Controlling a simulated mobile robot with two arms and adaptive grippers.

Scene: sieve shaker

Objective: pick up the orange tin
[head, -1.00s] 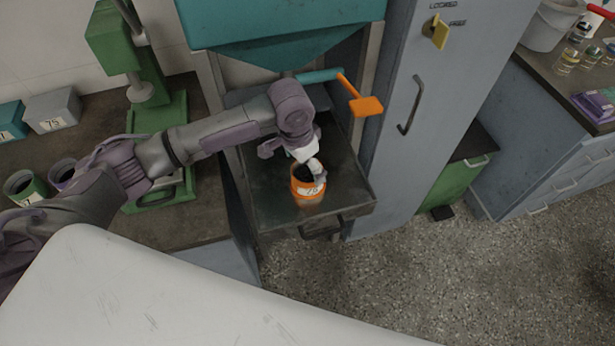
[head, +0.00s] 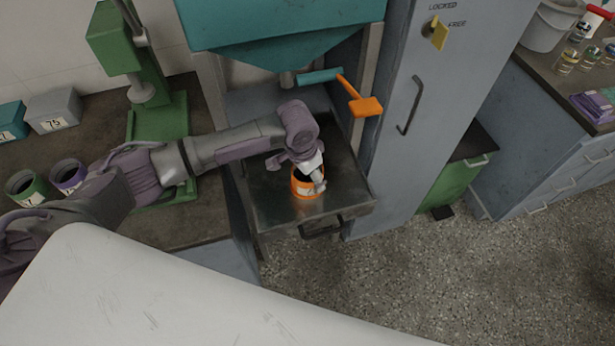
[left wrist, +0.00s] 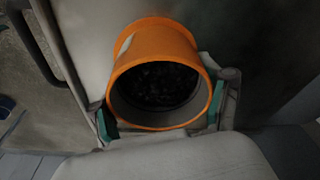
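The orange tin (head: 301,187) stands upright on a dark metal shelf (head: 275,213) under the teal hopper. It has a pale label and holds dark, coarse grains, seen from above in the left wrist view (left wrist: 155,45). My left gripper (head: 313,178) is down at the tin and partly covers its right side. In the left wrist view, its teal-padded fingers (left wrist: 160,122) are spread on either side of the tin, close to its wall. A clear squeeze on the tin does not show. My right gripper is not in view.
The teal hopper (head: 275,25) overhangs the shelf, with an orange-ended lever (head: 365,105) at its right. A grey cabinet (head: 400,170) stands right of the shelf. A green tin (head: 25,186) and a purple tin (head: 68,175) stand on the left bench.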

